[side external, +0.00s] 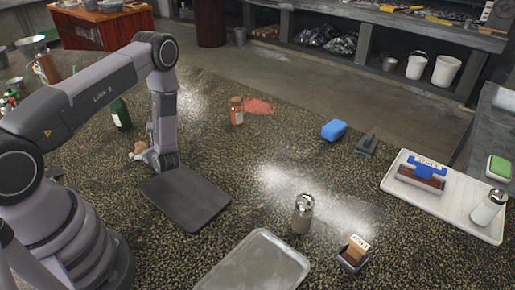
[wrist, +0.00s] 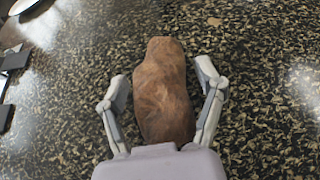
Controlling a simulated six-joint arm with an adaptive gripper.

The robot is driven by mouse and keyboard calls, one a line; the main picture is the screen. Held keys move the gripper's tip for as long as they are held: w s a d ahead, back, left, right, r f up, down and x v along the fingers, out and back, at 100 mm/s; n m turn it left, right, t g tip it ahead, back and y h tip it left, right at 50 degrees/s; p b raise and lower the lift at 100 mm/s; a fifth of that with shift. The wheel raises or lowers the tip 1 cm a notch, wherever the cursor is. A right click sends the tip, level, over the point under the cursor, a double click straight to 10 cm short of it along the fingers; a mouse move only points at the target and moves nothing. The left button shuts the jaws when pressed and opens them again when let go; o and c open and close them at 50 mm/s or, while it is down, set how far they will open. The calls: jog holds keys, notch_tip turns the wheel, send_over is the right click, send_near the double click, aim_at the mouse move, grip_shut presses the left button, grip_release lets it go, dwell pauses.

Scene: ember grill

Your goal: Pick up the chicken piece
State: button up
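The chicken piece (wrist: 163,90) is brown and elongated in the wrist view, lying on the dark speckled counter. In the side external view a small part of the chicken piece (side external: 138,150) shows beside my gripper (side external: 160,160). In the wrist view my gripper (wrist: 160,92) is open, with one finger on each side of the chicken piece. Small gaps show between the fingers and the piece near the tips. The near end of the piece is hidden by the gripper body.
A dark flat board (side external: 186,198) lies just in front of my gripper. A green bottle (side external: 120,114) stands to its left, and a red-brown jar (side external: 237,111) by spilled red powder (side external: 259,106) to its right. A metal shaker (side external: 302,214) and grey tray (side external: 255,268) are nearer the camera.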

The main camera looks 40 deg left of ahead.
jog(key=c, duration=0.9)
jog(key=shift+r, duration=0.1)
